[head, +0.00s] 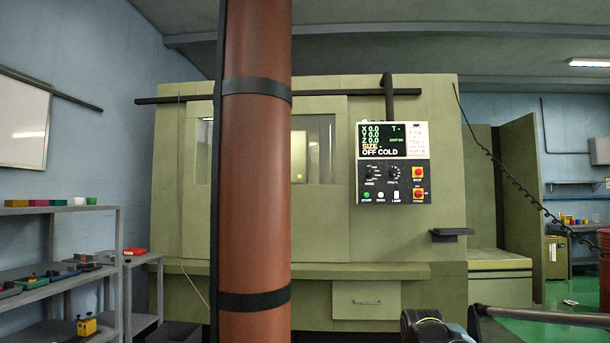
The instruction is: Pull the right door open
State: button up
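The green machine (420,100) stands straight ahead with a wide front panel that carries windows. The right door (320,225) seems to be the panel part right of the brown column, with a window (321,145) in its upper half. It looks shut, and I make out no handle on it. The column hides the middle of the front, including any seam between doors. Dark and grey parts, seemingly of my arm, show at the lower right edge. I cannot make out gripper fingers there.
An upright brown column (255,180) with black bands stands close in front. A control panel (393,162) hangs right of the door. Below is a drawer (366,299). Grey shelves (55,210) with small parts stand at left. Green floor (575,290) shows at right.

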aim_at(320, 212)
jog(key=z, duration=0.05)
jog(key=i, duration=2.5)
jog(key=u, duration=0.55)
jog(key=i, duration=0.7)
jog(key=u, duration=0.15)
